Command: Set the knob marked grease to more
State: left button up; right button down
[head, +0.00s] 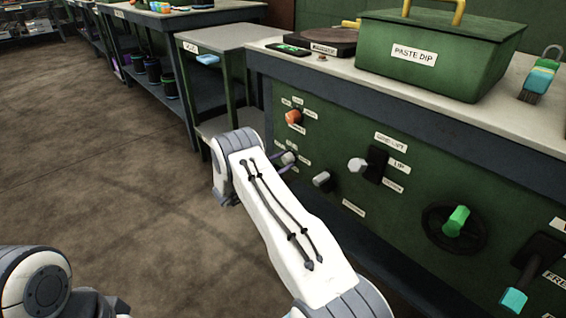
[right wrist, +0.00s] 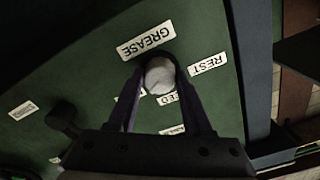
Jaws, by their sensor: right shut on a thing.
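The knob marked grease (right wrist: 160,76) is a small pale grey round knob on a green panel. A white GREASE label (right wrist: 146,39) sits beside it, along with a REST label (right wrist: 208,64) and partly covered labels, one reading like FEED. My right gripper (right wrist: 160,70) is shut on this knob, a dark finger on each side. In the head view the grease knob (head: 289,157) shows small on the panel, at the end of my right arm. My left gripper is not in view; only part of my left arm shows at the lower left.
The panel also carries an orange knob (head: 294,117), a grey knob (head: 322,180), a lever switch (head: 359,165), a green-handled wheel (head: 455,222) and a teal-ended lever (head: 514,299). A green PASTE DIP box (head: 440,60) and a brush (head: 538,78) stand above. The floor (head: 120,150) at left is clear.

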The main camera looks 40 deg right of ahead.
jog(key=shift+c, duration=1.6)
grip_release()
jog(key=a+p, duration=0.2)
jog(key=a, duration=0.8)
jog(key=shift+s+a+p, duration=0.25)
jog(key=shift+s+p, duration=0.05)
jog(key=shift+s, duration=0.15)
